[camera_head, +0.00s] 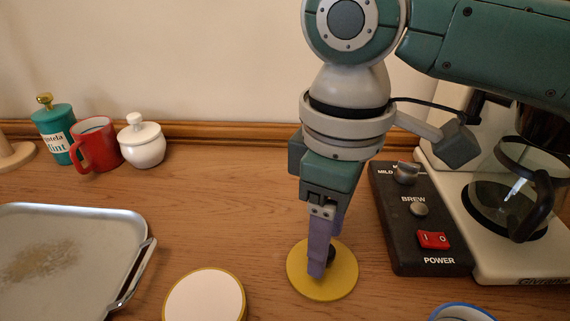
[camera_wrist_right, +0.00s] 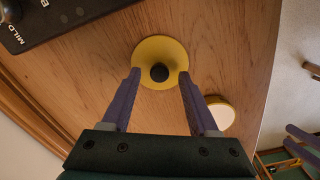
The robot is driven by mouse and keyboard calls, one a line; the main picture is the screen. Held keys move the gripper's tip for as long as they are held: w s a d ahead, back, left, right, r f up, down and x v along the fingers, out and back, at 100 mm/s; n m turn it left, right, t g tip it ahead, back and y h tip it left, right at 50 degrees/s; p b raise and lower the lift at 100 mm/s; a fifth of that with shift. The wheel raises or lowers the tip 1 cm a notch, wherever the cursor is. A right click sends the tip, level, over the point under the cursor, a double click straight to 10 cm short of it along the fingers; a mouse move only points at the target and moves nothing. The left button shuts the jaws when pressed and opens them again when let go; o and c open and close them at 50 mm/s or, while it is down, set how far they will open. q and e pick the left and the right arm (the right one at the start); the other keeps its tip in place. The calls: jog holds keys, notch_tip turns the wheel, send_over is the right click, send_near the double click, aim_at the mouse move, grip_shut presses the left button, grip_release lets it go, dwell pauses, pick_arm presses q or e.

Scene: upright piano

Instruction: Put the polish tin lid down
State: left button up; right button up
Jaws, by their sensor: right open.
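The polish tin lid (camera_head: 337,287) is a flat yellow disc with a black knob, lying flat on the wooden top. In the right wrist view the lid (camera_wrist_right: 160,51) shows whole, its dark knob in the middle. My right gripper (camera_head: 320,272) points down over the lid. Its purple fingers (camera_wrist_right: 159,82) are spread apart, one on each side of the knob, with a gap to it. A round, yellow-rimmed thing with a pale top (camera_head: 205,298), perhaps the tin, stands left of the lid. Purple parts at the right edge of the wrist view may be my left gripper (camera_wrist_right: 303,140).
A coffee maker with a black control panel (camera_head: 416,220) stands close on the right. A metal tray (camera_head: 75,222) lies at left. A mint canister (camera_head: 55,134), red mug (camera_head: 96,146) and white sugar pot (camera_head: 142,143) stand behind. A blue-rimmed round thing (camera_head: 461,312) is at the front.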

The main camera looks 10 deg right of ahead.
notch_tip(320, 180, up, 11)
jog(key=p, duration=0.1)
jog(key=shift+p, duration=0.3)
